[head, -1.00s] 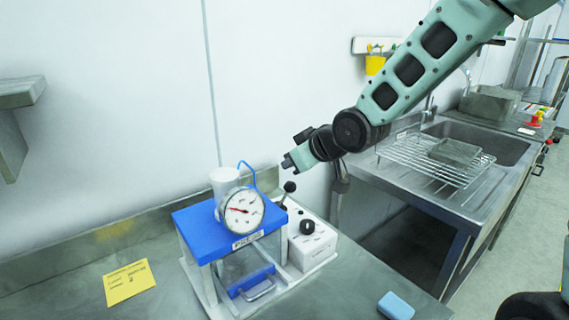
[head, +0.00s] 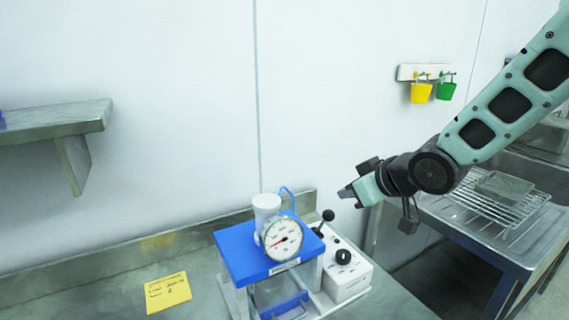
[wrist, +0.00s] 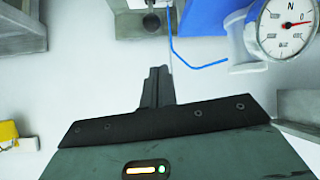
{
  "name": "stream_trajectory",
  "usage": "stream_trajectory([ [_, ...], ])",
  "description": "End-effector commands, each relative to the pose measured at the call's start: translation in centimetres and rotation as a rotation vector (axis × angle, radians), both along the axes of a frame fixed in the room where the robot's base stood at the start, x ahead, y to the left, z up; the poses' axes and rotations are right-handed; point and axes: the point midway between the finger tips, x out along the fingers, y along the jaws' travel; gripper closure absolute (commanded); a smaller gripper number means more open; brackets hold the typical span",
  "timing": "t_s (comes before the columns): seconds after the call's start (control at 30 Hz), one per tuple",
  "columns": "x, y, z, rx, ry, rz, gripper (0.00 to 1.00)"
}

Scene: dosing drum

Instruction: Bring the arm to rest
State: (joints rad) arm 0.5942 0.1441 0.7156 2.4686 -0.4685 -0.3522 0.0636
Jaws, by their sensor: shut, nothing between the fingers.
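My gripper (head: 346,193) hangs in the air above and to the right of the blue press, in front of the wall. Its fingers are shut and hold nothing; they also show shut in the wrist view (wrist: 157,78). The blue press (head: 236,257) stands on the metal counter with a round gauge (head: 283,237) on its front. The gauge's red needle points to the lower left in the head view. A black lever knob (head: 328,215) stands beside the press, below my gripper and apart from it.
A white control box (head: 345,278) with a black knob sits right of the press. A yellow note (head: 168,293) lies on the counter. A wire rack (head: 500,208) lies over the sink area at right. A shelf (head: 60,119) juts out at left.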

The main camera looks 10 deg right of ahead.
Motion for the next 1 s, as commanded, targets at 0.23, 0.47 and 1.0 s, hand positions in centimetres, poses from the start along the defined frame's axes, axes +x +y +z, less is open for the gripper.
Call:
stream_trajectory([
  [0.23,-3.7,3.3,-1.9,-0.08,0.149,0.024,1.0],
  [0.47,-12.5,7.3,-4.0,-0.208,0.422,0.059,1.0],
  [1.0,-27.2,9.8,-4.3,-0.36,0.813,0.159,1.0],
])
